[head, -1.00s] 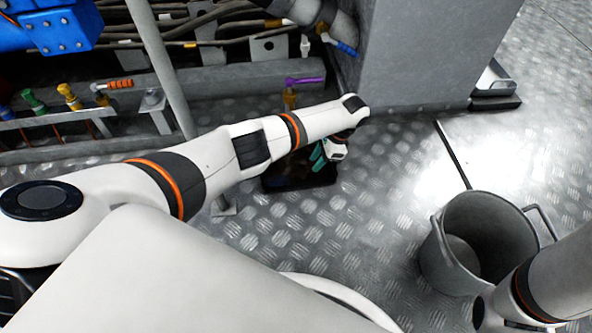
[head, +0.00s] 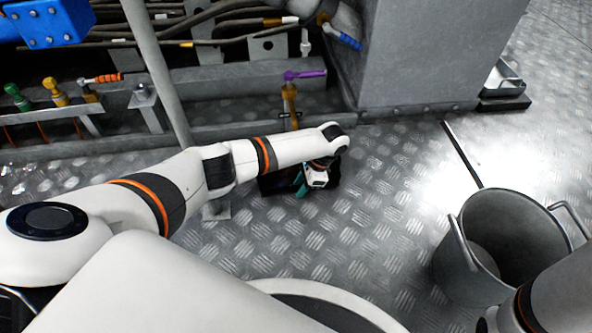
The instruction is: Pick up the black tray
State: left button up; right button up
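The black tray (head: 331,183) lies on the metal tread-plate floor near the centre of the head view, in front of the grey cabinet and pipework. My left arm reaches over it and hides much of its upper side. My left gripper (head: 303,190) is at the tray, with a teal part showing by its white body. The fingertips are too small and covered to tell whether they are open or shut, or touch the tray. My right arm shows at the lower right edge; its gripper is out of view.
A grey metal bucket (head: 500,245) stands on the floor at the right, close to my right arm. A large grey cabinet (head: 425,55) stands behind. A vertical pole (head: 155,70) rises behind my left arm. Valves with coloured handles line the back left. Open floor lies between tray and bucket.

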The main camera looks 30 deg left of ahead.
pick_arm(q)
jog(key=shift+c, duration=0.3)
grip_shut()
jog(key=shift+r, duration=0.2)
notch_tip(320, 180, up, 10)
jog(key=p, duration=0.8)
jog(key=shift+f+p, duration=0.15)
jog(key=shift+p, duration=0.25)
